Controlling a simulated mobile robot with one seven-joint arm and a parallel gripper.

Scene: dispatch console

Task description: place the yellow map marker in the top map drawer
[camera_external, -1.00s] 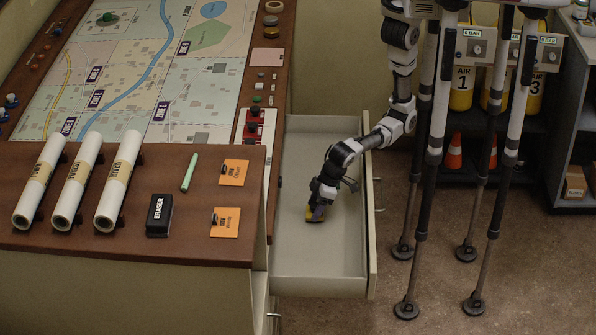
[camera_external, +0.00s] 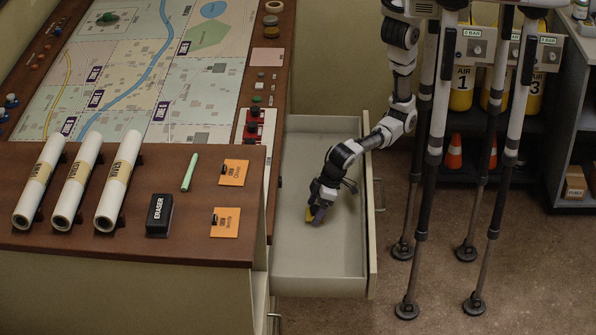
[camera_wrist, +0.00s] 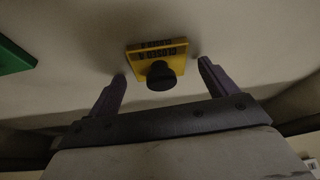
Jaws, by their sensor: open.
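The yellow map marker (camera_wrist: 160,62), a square plate with a black knob and dark lettering, lies on the floor of the open top map drawer (camera_external: 340,255). In the external view its yellow edge (camera_external: 309,214) shows beside my fingers. My gripper (camera_wrist: 162,72) is open, with one finger on each side of the marker and a visible gap to each. In the external view my gripper (camera_external: 316,212) points down inside the drawer, near its middle. The dark fingers partly hide the marker there.
A green flat object (camera_wrist: 12,58) lies to the left in the wrist view. The drawer front (camera_external: 371,225) stands to the right of my gripper, the brown console top (camera_external: 200,235) to the left. The near part of the drawer looks clear.

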